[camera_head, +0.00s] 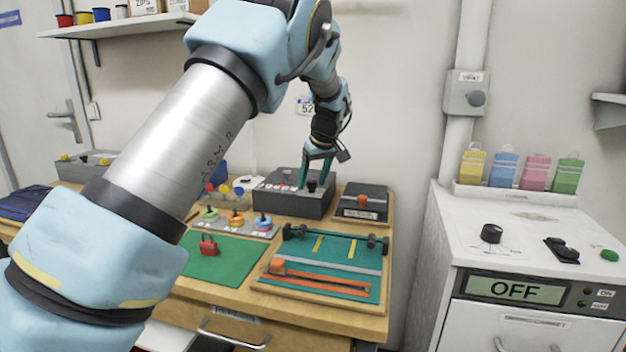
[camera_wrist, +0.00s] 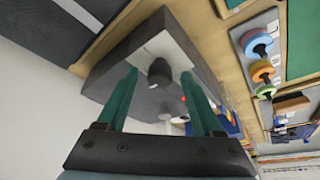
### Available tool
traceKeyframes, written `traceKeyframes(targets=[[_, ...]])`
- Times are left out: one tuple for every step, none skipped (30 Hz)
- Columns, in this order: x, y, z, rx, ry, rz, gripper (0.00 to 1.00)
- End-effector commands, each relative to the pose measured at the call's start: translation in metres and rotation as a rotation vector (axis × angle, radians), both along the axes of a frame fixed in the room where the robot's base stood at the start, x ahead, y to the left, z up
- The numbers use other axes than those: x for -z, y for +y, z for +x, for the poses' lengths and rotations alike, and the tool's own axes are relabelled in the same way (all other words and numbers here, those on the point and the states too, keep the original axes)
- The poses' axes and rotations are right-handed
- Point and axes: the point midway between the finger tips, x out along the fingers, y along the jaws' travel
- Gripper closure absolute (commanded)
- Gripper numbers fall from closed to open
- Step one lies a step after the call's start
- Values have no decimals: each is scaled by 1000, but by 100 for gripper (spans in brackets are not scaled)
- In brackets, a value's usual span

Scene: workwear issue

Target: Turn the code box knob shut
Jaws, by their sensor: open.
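The code box (camera_head: 292,200) is a dark grey box with a lighter top at the back of the wooden table. Its black knob (camera_head: 312,185) stands on the top near the right side. My gripper (camera_head: 316,182) is over the box at the knob, pointing down. In the wrist view the knob (camera_wrist: 160,72) shows between the two open green fingers (camera_wrist: 166,88). I cannot tell whether either finger touches it. The knob's pointer direction is not clear.
A dark box with an orange knob (camera_head: 362,202) stands close at the right. A white cabinet (camera_head: 545,235) reading OFF stands farther right.

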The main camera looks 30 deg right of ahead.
Motion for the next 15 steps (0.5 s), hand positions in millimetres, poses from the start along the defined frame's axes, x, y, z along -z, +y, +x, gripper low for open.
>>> traceKeyframes(targets=[[0, 0, 0, 0, 0, 0, 32], [0, 0, 0, 0, 0, -1, 32], [0, 0, 0, 0, 0, -1, 32], [-1, 0, 0, 0, -1, -1, 32], [-2, 0, 0, 0, -1, -1, 32], [-4, -1, -1, 1, -1, -2, 32], [-6, -1, -2, 1, -1, -2, 32], [-9, -1, -3, 2, -2, -2, 32], [-13, -2, -5, 2, -2, -3, 32], [-17, -2, -7, 2, -2, -3, 32], [-22, -2, -9, 2, -2, -4, 32], [-30, -2, -12, 2, -3, -5, 32], [-35, -2, -14, 2, -2, -5, 32], [-41, -2, -17, 2, -2, -5, 32], [-48, -2, -20, 2, -2, -5, 32]])
